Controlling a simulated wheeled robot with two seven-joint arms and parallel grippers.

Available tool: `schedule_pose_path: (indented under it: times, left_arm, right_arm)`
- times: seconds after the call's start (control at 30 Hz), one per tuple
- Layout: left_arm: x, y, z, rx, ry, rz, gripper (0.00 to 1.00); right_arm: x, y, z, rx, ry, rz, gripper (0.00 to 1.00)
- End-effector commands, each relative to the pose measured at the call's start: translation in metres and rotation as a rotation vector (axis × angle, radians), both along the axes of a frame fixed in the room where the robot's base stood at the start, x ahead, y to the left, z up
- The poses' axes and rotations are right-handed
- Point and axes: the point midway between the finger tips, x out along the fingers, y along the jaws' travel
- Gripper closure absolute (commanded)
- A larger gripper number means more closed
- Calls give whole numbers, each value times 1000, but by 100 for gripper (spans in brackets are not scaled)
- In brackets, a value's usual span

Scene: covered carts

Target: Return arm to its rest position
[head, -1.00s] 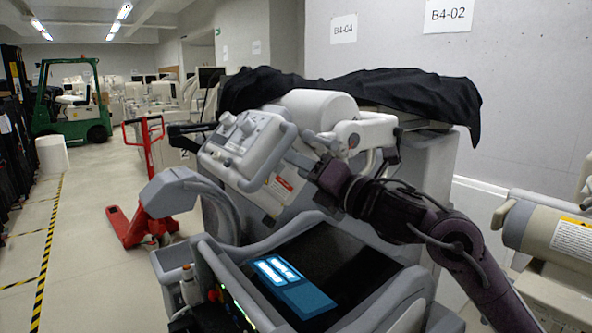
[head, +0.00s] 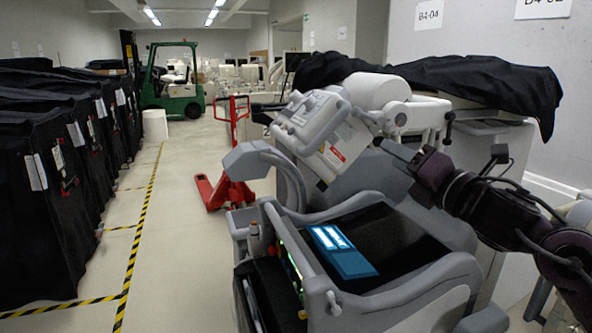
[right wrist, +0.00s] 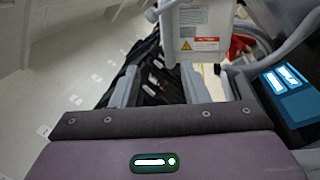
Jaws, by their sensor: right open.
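My right arm comes in from the right in the head view, with its gripper (head: 396,150) beside the grey and white medical cart (head: 425,290). The fingertips point toward the cart's white control unit (head: 325,130). The right wrist view shows the two grey fingers (right wrist: 160,88) spread apart with nothing between them. The control unit, with a yellow warning label, is beyond them at the top of that view (right wrist: 203,22). I cannot tell the exact gap between gripper and unit. My left gripper is not in view.
A blue lit tablet (head: 343,252) lies on the cart's dark top. A black cover (head: 470,85) lies behind. A red pallet jack (head: 228,185) and green forklift (head: 177,85) stand farther back. Black-covered carts (head: 60,190) line the left. The taped aisle floor (head: 175,250) is clear.

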Motion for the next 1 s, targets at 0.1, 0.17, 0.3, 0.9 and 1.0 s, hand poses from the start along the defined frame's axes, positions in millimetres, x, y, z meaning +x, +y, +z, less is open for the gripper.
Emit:
schedule_pose_path:
  times: [0.1, 0.17, 0.3, 0.9, 1.0]
  left_arm:
    - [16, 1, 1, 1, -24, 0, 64]
    - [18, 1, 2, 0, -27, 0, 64]
    - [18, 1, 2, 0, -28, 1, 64]
    - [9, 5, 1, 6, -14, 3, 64]
    - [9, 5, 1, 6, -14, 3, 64]
  right_arm:
    - [8, -4, -11, 33, 34, -5, 59]
    - [13, -7, -18, 57, 53, -9, 59]
    - [26, -14, -38, 122, 111, -19, 59]
    - [91, -74, -278, 670, 609, -207, 59]
    - [87, -85, -355, 808, 732, -287, 59]
